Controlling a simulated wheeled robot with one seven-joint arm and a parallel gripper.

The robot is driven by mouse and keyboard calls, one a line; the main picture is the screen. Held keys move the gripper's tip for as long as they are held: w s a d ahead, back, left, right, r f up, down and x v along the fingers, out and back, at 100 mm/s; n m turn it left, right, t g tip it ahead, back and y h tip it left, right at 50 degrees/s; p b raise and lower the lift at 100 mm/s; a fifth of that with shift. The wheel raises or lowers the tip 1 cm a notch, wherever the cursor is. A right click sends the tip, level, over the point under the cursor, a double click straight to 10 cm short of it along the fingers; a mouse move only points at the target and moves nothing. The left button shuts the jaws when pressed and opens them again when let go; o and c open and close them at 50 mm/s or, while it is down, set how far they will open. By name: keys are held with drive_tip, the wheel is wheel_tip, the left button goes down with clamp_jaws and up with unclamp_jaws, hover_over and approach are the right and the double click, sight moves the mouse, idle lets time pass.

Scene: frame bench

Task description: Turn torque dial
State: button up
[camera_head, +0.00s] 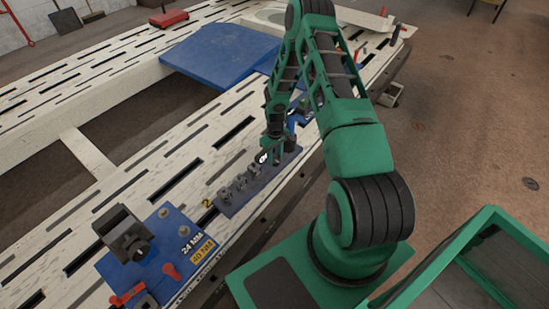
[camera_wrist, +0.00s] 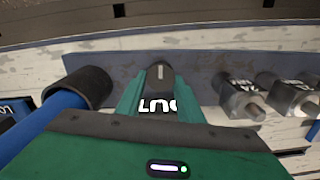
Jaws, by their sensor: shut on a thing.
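My gripper (camera_head: 272,138) is at the far end of a dark rack (camera_head: 232,203) on the slotted bench. In the wrist view, the two green fingers (camera_wrist: 159,88) are shut on a dark rounded piece (camera_wrist: 160,74) with a pale mark on top. White lettering shows between the fingers, partly hidden. I cannot tell whether the held piece is a socket or a dial. A dark boxy device with a round front (camera_head: 128,232) stands on a blue plate (camera_head: 172,222) at lower left, by labels reading 24 NM and 40 NM. I cannot make out a torque dial for certain.
Several grey sockets (camera_head: 240,181) stand along the rack, near my fingers; one shows in the wrist view (camera_wrist: 238,97). A blue bar with a black end (camera_wrist: 82,88) lies left of my fingers. Red-handled parts (camera_head: 171,271) sit on the blue plate.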

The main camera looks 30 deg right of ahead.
drive_tip(key=shift+d+m, duration=0.1)
drive_tip(key=shift+m, duration=0.2)
drive_tip(key=m, duration=0.5)
drive_tip(key=shift+m, duration=1.7)
drive_tip(key=o, duration=1.1)
drive_tip(key=shift+c, duration=0.2)
drive_tip(key=shift+r, duration=0.1)
